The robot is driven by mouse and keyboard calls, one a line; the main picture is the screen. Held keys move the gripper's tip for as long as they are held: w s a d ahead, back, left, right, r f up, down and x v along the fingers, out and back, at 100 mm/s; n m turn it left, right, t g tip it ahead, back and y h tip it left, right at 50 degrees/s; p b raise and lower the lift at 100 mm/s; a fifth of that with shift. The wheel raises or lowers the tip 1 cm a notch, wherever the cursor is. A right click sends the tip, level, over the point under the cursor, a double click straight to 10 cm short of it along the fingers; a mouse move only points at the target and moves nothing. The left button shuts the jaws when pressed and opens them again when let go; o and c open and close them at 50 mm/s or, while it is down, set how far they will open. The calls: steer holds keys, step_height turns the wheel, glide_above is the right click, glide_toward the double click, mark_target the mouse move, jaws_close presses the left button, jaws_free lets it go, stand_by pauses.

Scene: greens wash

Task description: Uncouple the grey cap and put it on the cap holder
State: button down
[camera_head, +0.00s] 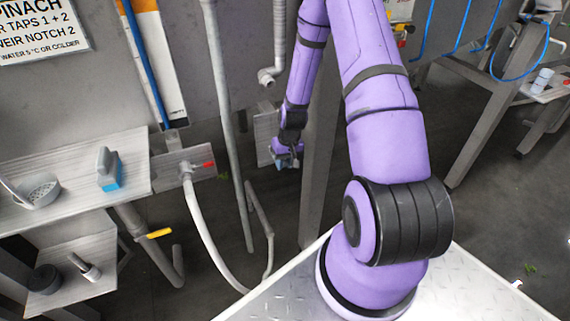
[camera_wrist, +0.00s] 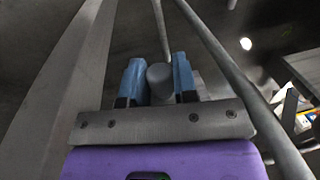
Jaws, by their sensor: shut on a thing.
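My gripper (camera_head: 286,161) is at the lower end of my purple arm, in front of a grey plate (camera_head: 263,128) beside a steel post. In the wrist view its two blue fingers (camera_wrist: 158,72) are shut on a rounded grey piece, which looks like the grey cap (camera_wrist: 160,86). The cap is between the fingertips. I cannot tell whether it is still joined to anything behind it. In the head view the cap is too small and covered to make out. I cannot identify the cap holder for certain in either view.
A plate with a red-handled valve (camera_head: 208,164) and a curved grey hose (camera_head: 205,232) is left of my gripper. Upright pipes (camera_head: 222,100) stand close by. A shelf (camera_head: 60,185) at left holds a blue-and-grey brush (camera_head: 109,170) and a strainer (camera_head: 40,190). A yellow-handled valve (camera_head: 158,233) is below.

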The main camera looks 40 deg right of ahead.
steer(key=shift+w+d, duration=0.1)
steer(key=shift+w, duration=0.25)
steer(key=c, duration=0.8)
jaws_free()
step_height(320, 180, up, 11)
steer(key=d, duration=0.1)
steer(key=shift+s+d+f, duration=0.15)
steer(key=shift+s+d, duration=0.05)
steer(key=shift+d, duration=0.1)
